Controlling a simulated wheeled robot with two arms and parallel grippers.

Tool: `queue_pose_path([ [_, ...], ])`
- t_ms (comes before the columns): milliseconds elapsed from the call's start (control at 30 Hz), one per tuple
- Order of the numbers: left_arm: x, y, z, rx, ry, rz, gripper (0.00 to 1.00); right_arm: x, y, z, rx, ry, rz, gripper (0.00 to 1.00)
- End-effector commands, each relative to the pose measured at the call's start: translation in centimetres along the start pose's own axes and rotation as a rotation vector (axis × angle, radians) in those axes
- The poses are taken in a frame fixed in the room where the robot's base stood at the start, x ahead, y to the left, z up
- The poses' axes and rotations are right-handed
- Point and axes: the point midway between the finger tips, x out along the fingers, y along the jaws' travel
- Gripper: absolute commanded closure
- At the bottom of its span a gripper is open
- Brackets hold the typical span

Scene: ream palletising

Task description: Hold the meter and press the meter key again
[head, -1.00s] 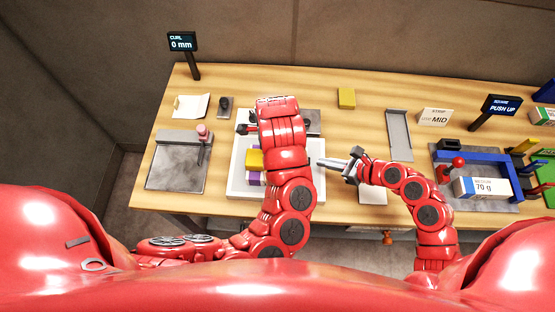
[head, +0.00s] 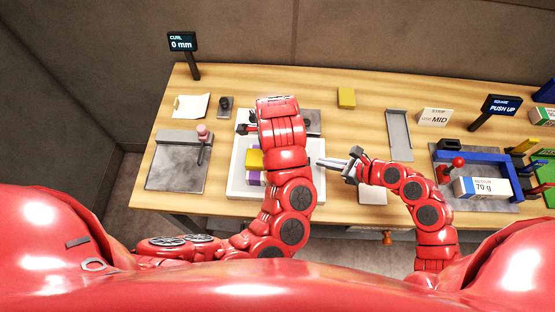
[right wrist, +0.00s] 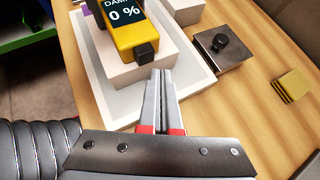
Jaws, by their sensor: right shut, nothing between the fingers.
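The yellow meter (right wrist: 130,30) lies on a white stack (right wrist: 135,65) in the right wrist view, its dark screen reading 0 %. Its black key (right wrist: 145,52) sticks out at the near end. In the head view a yellow part of the meter (head: 255,160) shows left of my left arm. My right gripper (head: 322,162) is shut and empty. In the right wrist view its fingertips (right wrist: 161,74) appear close to the key; I cannot tell whether they touch it. My left arm reaches over the stack and hides its fingers in the head view, so their hold on the meter is unclear.
The stack stands on a white tray (head: 234,190). A metal plate with a black knob (right wrist: 220,45) and a yellow block (head: 346,98) lie beyond. A grey slab (head: 175,172) is at left, a blue-framed station (head: 480,156) at right. The curl display (head: 182,42) reads 0 mm.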

Motion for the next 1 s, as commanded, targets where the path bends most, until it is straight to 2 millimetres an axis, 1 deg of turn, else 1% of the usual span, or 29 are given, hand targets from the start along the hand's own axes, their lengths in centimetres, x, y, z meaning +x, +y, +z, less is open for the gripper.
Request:
queue_pose_path([
  [200, -0.01, 0.0, 0.0, 0.0, 0.0, 0.0, 0.95, 0.52, 0.47, 0.38, 0.0, 0.0, 0.003, 1.0],
  [1000, -0.01, 0.0, -0.01, 0.0, 0.0, 0.0, 0.95, 0.87, 0.7, 0.63, 0.0, 0.001, 0.002, 1.0],
])
